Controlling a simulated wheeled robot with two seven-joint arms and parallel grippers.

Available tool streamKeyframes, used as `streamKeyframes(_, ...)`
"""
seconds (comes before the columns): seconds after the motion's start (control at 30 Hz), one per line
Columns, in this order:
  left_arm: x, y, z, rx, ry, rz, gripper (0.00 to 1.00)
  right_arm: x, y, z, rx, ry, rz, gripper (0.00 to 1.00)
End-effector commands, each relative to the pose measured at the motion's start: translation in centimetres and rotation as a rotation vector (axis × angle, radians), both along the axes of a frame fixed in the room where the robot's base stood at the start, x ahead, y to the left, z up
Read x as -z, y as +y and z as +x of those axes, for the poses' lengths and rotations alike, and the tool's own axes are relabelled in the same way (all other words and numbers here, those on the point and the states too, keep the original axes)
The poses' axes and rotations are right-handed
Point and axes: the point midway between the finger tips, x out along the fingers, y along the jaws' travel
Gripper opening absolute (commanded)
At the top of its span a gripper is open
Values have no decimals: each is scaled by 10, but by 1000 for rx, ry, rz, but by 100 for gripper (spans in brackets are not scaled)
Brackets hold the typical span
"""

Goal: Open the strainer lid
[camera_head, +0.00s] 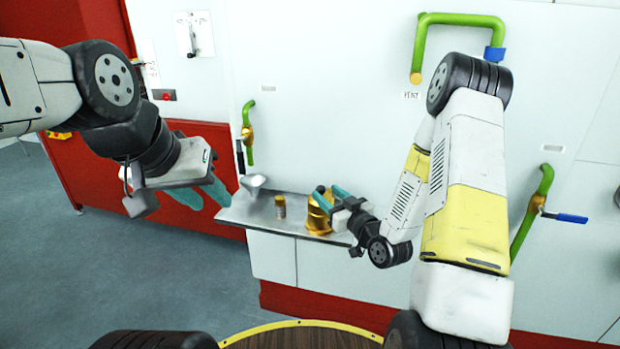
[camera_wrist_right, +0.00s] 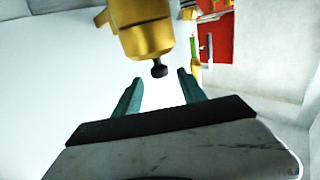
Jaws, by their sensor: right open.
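The gold strainer (camera_head: 318,220) stands on the metal shelf (camera_head: 262,217) at the wall, partly hidden by my right gripper. In the right wrist view the gold strainer body (camera_wrist_right: 145,30) fills the top middle, with a small black knob (camera_wrist_right: 159,69) sticking out toward the gripper. My right gripper (camera_head: 327,198) is open at the strainer; in its wrist view the two teal fingertips (camera_wrist_right: 160,80) lie either side of the knob, with gaps visible on both sides. My left gripper (camera_head: 206,192) is open and empty in the air, left of the shelf.
A small brown jar (camera_head: 280,206) and a grey funnel-like cup (camera_head: 253,184) stand on the shelf left of the strainer. Green pipes (camera_head: 460,19) run on the white wall. A red cabinet (camera_head: 95,170) stands at left; the grey floor in front of it is clear.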

Motion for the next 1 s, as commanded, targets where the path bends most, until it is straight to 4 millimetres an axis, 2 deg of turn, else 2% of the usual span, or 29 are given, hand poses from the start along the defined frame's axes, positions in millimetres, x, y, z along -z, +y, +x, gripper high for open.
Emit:
streamKeyframes(0.4,0,0,0,0,0,0,36,-1,29,55,-2,-3,-1,48)
streamKeyframes(0.57,0,0,0,0,0,0,36,-1,33,64,-1,-1,0,48)
streamKeyframes(0.8,0,0,0,0,0,0,36,-1,34,65,-1,0,0,48)
streamKeyframes(0.83,0,0,0,0,0,0,36,-1,34,65,-1,0,0,46)
streamKeyframes(1.0,0,0,0,0,0,0,36,-1,34,65,0,0,0,13)
